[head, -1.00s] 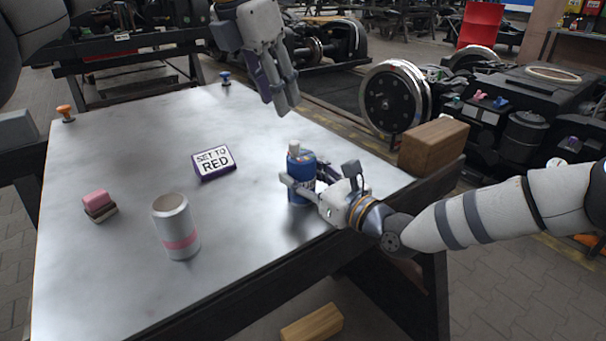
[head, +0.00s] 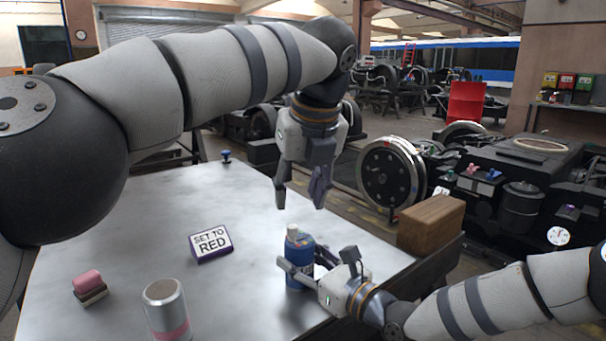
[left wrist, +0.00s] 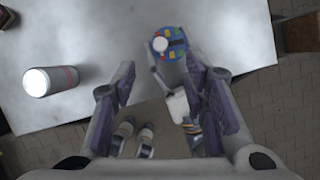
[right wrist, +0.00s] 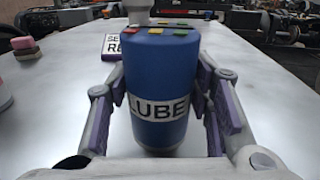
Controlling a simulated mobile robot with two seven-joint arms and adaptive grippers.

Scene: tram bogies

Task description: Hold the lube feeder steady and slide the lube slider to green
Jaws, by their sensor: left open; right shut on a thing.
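The lube feeder (head: 293,272) is a blue upright can on the metal table, labelled LUBE in the right wrist view (right wrist: 165,80). Its top (left wrist: 176,45) bears green, yellow and red marks and a white knob, which seems to be the lube slider (left wrist: 160,44). My right gripper (head: 318,265) is shut around the feeder's body, one finger on each side. My left gripper (head: 300,195) is open and empty, pointing down above the feeder. Which colour the slider stands at I cannot tell.
A sign (head: 211,242) reading SET TO RED lies behind the feeder. A white can with a pink band (head: 166,308) and a pink-topped block (head: 88,286) stand at the left. A wooden block (head: 431,225) is at the right edge. The table's middle is clear.

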